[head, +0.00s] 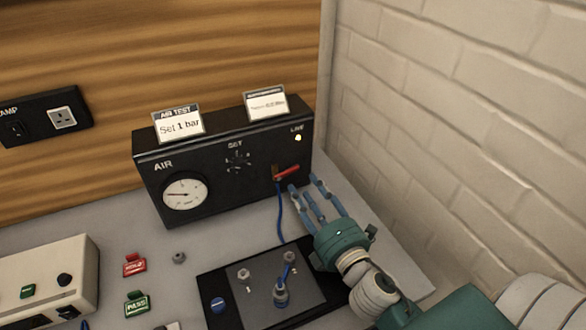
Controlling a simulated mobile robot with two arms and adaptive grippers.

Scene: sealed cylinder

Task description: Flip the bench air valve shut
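The black air box (222,160) stands at the back of the bench against the wood panel. Its red valve lever (287,173) is on the lower right of the front face, lying near horizontal with its right end a little raised. A dial gauge (184,194) is on the left of the face and a small lamp (298,138) glows by the "LIVE" label. My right gripper (305,187) is open and empty, its blue fingers spread and pointing at the box. Its tips are just below and right of the lever; I cannot tell whether they touch it. My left gripper is out of view.
A black plate with a fixture (281,291) lies in front of the box, with a blue hose (281,218) running between them. Red (134,265) and green (137,304) tags, a nut (179,257) and a pale instrument (48,275) are left. A brick wall (450,130) bounds the right.

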